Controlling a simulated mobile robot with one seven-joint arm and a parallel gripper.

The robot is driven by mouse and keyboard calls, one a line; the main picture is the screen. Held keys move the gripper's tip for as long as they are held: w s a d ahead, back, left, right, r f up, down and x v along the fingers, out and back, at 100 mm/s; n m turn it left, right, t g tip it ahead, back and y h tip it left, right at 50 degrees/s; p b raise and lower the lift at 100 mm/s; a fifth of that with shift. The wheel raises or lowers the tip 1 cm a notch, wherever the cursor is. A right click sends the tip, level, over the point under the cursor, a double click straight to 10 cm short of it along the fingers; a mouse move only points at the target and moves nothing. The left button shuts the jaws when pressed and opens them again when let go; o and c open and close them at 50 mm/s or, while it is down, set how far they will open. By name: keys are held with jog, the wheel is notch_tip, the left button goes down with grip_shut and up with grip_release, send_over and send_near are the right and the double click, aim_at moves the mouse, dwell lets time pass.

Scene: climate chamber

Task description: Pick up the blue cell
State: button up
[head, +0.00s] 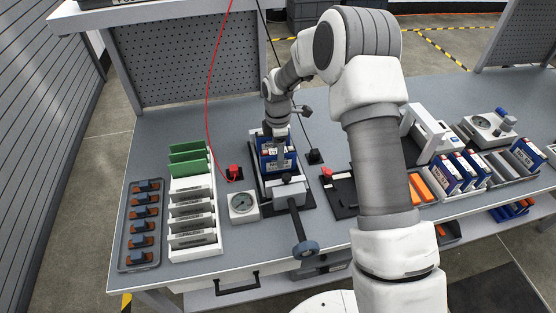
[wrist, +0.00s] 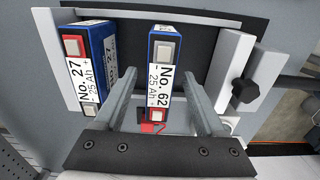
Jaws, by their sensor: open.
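A blue cell marked No. 62 (wrist: 162,95) stands upright in a dark-based fixture (wrist: 205,28). In the wrist view it lies between the two fingers of my gripper (wrist: 160,78), with a gap on each side. My gripper is open and holds nothing. A second blue cell marked No. 27 (wrist: 91,62) stands to the left, outside the left finger, near the fixture's left wall. In the head view my gripper (head: 276,146) points down over the blue cells (head: 288,161) in the fixture, partly hiding them. How deep the fingers reach is hard to tell.
The fixture has a clamp handle (head: 305,247) in front and a round gauge (head: 242,205) beside it. A white rack (head: 193,244) with green boards stands to the left. More blue cells (head: 449,173) stand at the right. A red cable (head: 208,120) hangs left of my arm.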

grip_shut()
jog(key=shift+r, duration=0.1)
dwell(1.2)
